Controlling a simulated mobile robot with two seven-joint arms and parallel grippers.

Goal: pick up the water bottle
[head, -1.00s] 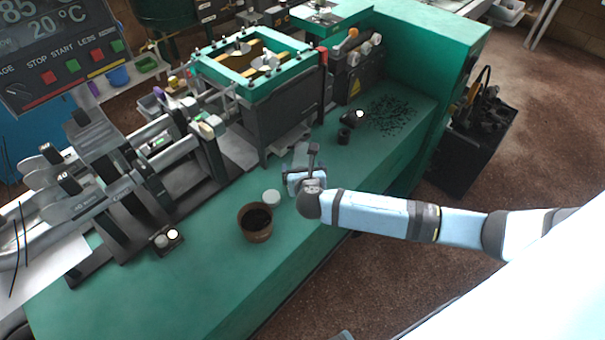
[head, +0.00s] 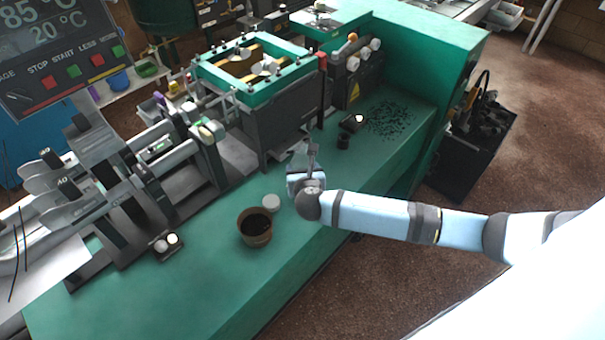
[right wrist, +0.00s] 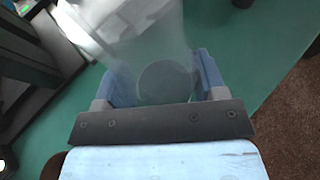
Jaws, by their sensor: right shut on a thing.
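The water bottle (right wrist: 125,35) is a clear, see-through body in the right wrist view, with a round grey end (right wrist: 165,82) between the two blue fingers. In the head view the bottle is faint and hard to make out against the dark machine behind it. My right gripper (head: 303,166) is above the green bench, shut on the bottle. It also shows in the right wrist view (right wrist: 158,85). Whether the bottle still touches the bench is hard to tell. My left gripper is not in view.
A brown pot (head: 255,227) with dark contents and a white round lid (head: 271,202) stand on the green bench (head: 200,285), left of the gripper. A dark press (head: 285,115) stands behind. Black bits (head: 388,117) lie farther back. The front bench top is clear.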

